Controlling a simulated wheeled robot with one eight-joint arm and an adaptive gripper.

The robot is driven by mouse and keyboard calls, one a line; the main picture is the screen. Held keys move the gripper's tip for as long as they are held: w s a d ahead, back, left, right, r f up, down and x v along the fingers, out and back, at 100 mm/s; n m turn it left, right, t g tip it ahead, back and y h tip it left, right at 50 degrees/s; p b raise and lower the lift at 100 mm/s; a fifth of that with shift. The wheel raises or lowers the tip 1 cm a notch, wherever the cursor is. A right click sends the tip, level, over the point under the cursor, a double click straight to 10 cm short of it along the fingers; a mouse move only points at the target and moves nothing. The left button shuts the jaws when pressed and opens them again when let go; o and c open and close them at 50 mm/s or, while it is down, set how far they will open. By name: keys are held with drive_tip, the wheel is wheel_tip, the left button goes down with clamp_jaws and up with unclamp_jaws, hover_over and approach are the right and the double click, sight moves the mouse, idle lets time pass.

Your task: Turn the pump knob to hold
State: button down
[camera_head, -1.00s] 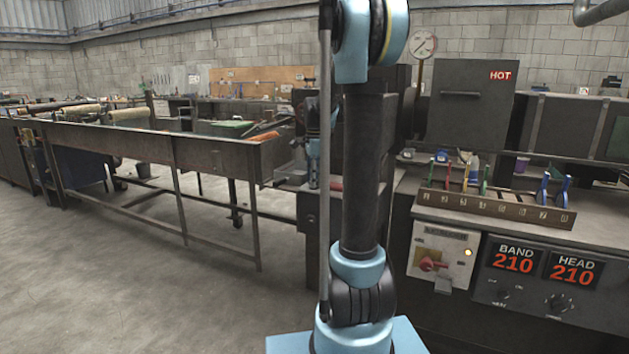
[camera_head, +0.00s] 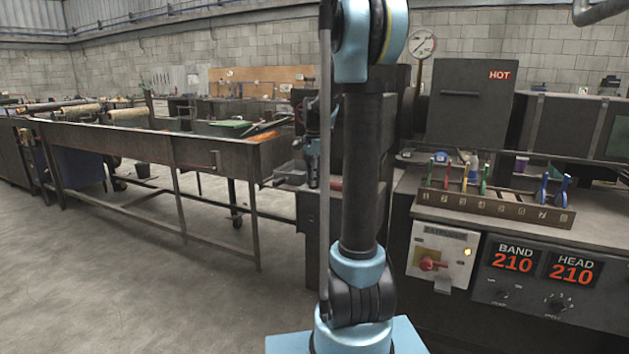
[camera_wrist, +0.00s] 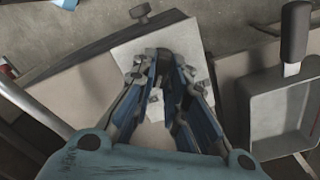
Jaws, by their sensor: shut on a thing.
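In the wrist view my gripper (camera_wrist: 168,60) points down at a pale square plate (camera_wrist: 128,55). Its two dark-and-blue fingers come together over the plate and are shut on the pump knob, which they hide almost wholly. I cannot read the knob's setting or any marks around it. In the head view my upright arm covers much of the middle. Part of my gripper (camera_head: 312,150) shows just left of it, beside the end of the long trough, and the knob cannot be made out there.
The wrist view shows a grey pan (camera_wrist: 278,115) with a black-handled tool (camera_wrist: 294,35) at right. In the head view the long metal trough (camera_head: 130,142) runs left. At right stand a tool rack (camera_head: 495,207), a red switch (camera_head: 430,263) and the BAND and HEAD displays (camera_head: 543,263).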

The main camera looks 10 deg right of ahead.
drive_tip(key=n, duration=0.6)
drive_tip(key=shift+w+a, duration=0.1)
drive_tip(key=shift+w, duration=0.15)
drive_tip(key=shift+n, duration=0.4)
drive_tip(key=c, duration=1.6)
unclamp_jaws()
wheel_tip(320, 180, up, 12)
